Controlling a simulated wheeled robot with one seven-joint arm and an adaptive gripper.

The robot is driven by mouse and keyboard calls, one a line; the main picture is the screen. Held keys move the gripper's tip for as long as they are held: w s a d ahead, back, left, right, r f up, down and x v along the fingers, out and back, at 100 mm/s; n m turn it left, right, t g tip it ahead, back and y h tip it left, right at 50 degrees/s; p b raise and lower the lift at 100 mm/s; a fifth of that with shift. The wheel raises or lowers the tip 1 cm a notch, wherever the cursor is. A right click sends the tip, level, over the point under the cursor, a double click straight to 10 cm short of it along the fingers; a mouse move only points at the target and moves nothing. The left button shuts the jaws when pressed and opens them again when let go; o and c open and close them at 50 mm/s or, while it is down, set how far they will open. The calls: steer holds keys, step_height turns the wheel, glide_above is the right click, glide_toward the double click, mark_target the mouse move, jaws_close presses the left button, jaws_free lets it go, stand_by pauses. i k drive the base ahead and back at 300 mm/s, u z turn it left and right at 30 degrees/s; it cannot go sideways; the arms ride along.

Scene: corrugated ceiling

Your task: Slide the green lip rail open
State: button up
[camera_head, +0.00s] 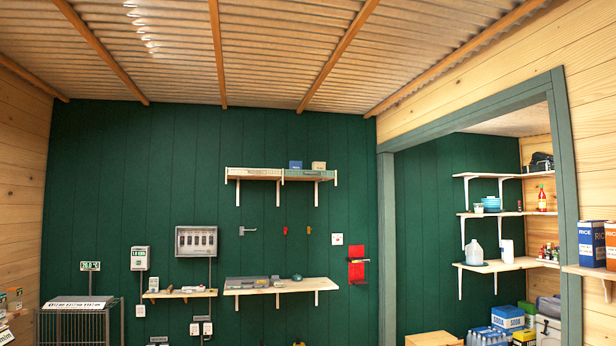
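My gripper is not in view.
Below, a wooden shelf (322,284) holds small items. A grey panel box (196,241) and a red cloth (356,265) hang on the wall. A framed opening with stocked shelves (505,266) is at right. A wire cage (75,325) stands at lower left.

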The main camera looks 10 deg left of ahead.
mark_target(287, 172)
steer(key=u, duration=0.1)
steer(key=i, duration=0.6)
steer(key=u, duration=0.4)
steer(key=i, duration=1.65)
steer(key=u, duration=0.25)
steer(key=i, duration=1.65)
steer(key=z, duration=0.25)
steer(key=i, duration=1.65)
steer(key=z, duration=0.3)
